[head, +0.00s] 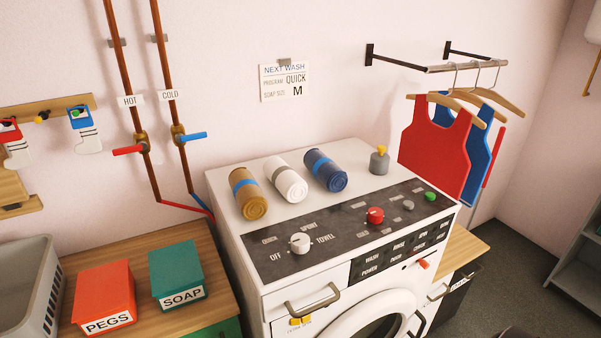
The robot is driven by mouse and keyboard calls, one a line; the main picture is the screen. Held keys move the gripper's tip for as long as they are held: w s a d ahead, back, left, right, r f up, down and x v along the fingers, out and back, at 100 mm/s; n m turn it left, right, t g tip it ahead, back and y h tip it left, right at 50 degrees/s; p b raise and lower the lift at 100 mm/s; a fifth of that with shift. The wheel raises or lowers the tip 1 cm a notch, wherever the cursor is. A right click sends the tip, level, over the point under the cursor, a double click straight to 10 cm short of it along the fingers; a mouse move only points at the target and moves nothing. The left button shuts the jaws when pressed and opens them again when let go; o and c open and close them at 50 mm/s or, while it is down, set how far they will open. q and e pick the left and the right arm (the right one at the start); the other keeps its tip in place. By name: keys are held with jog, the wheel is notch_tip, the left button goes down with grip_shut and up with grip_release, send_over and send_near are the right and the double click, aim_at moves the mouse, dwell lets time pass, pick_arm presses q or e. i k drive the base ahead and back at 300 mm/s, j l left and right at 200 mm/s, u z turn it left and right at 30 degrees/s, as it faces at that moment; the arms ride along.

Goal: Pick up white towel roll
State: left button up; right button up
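The white towel roll (286,179) lies on top of the washing machine (226,207), with a grey-brown band around it. It is the middle of three rolls. Narrow gaps separate the rolls. Neither of my grippers shows in the head view.
A grey weight-like object with a yellow top (379,161) stands right of the rolls. The control panel (340,235) with knobs runs along the machine's front. Red PEGS (104,293) and green SOAP (177,270) boxes stand left. Red and blue taps are on wall pipes. Shirts (434,150) hang right.

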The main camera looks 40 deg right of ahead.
aim_at(294, 189)
jog(key=z, duration=1.05)
